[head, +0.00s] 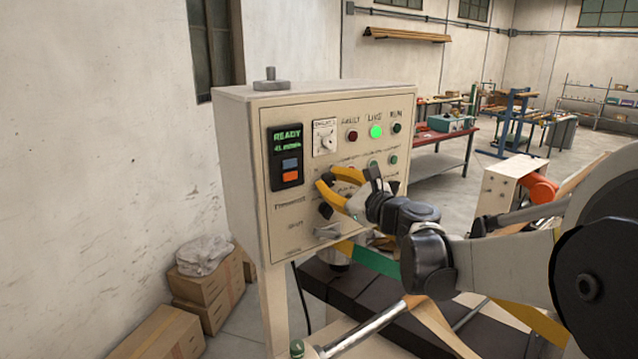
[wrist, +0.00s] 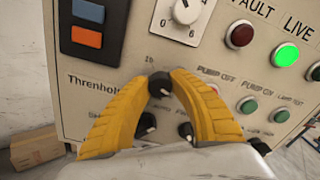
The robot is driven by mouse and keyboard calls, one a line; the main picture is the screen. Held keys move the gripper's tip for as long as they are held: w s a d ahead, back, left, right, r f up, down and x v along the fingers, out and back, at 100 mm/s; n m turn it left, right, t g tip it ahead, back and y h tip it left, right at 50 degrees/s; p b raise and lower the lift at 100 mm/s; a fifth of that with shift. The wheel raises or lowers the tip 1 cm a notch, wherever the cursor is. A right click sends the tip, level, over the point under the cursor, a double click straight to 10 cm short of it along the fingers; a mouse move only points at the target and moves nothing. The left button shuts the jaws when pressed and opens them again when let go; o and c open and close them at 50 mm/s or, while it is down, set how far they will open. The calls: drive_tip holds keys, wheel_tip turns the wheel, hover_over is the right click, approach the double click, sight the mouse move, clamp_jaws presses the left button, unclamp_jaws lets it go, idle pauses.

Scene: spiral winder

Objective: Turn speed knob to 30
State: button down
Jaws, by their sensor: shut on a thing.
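The cream control panel (head: 300,112) faces me in the head view. My gripper (head: 320,182) has two yellow fingers against the lower middle of its face. In the wrist view, the fingertips of my gripper (wrist: 162,80) are closed around a small black knob (wrist: 160,87). A short scale mark that looks like "10" is above this knob. Its name label and pointer setting are not readable, so I cannot confirm it is the speed knob. In the head view the fingers hide it.
More black knobs (wrist: 146,124) sit just below the held one. A white dial (wrist: 185,12), a dark red lamp (wrist: 239,34), a lit green lamp (wrist: 286,55) and a display (head: 286,137) are above. Cardboard boxes (head: 205,290) lie on the floor at left.

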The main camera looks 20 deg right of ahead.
drive_tip(key=shift+m, duration=2.1)
drive_tip(key=c, duration=1.1)
unclamp_jaws()
drive_tip(key=s+d, duration=0.2)
drive_tip(key=s, duration=0.9)
drive_tip(key=shift+s, duration=0.4)
drive_tip(key=shift+d, duration=0.1)
